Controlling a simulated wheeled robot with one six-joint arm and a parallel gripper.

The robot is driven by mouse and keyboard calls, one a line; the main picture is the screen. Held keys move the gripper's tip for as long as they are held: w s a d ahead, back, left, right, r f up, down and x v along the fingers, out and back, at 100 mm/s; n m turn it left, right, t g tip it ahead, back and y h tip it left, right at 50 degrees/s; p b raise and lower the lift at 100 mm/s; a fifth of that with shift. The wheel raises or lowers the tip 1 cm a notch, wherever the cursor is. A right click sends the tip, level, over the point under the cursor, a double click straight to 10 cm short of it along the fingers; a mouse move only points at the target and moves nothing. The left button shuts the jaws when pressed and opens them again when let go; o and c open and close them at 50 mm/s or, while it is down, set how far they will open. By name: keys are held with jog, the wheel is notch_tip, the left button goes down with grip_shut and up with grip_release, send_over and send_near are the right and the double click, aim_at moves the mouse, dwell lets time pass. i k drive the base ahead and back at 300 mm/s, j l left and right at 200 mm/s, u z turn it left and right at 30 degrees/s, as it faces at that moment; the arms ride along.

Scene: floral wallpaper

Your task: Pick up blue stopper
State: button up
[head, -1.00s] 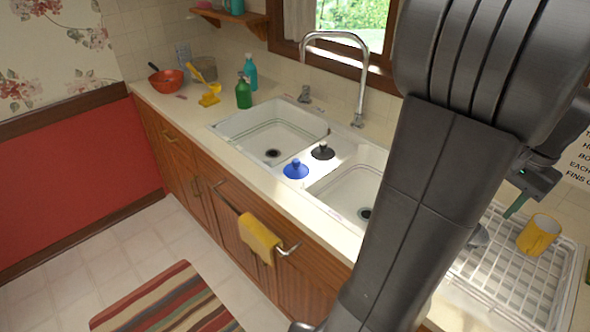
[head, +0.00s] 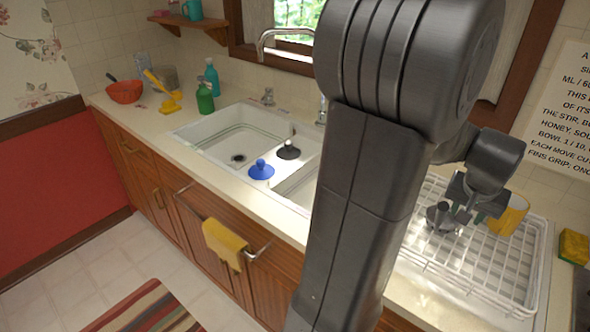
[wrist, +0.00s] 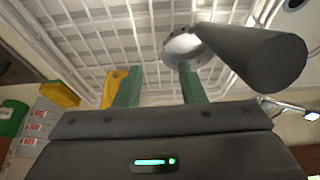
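The blue stopper (head: 261,171) sits on the divider between the two sink basins, its knob upward. It is not seen in the wrist view. A black stopper (head: 288,151) stands just behind it to the right. My gripper (head: 472,213) is over the white dish rack at the right, well away from the blue stopper. In the wrist view its two green fingers (wrist: 158,78) are apart with nothing between them. My arm hides much of the right basin.
The dish rack (head: 416,250) holds a yellow mug (head: 510,214) and a grey round-ended item (head: 440,216) close to my gripper. The faucet (head: 262,46) rises behind the sink. A green bottle (head: 205,98) and red bowl (head: 124,92) stand at the left.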

aim_at(262, 171)
jog(key=i+j+u, duration=0.1)
jog(key=u, duration=0.35)
jog(key=i+j+u, duration=0.1)
jog(key=u, duration=0.3)
jog(key=i+j+u, duration=0.1)
jog(key=u, duration=0.35)
jog(key=i+j, duration=0.25)
jog(key=i, duration=0.2)
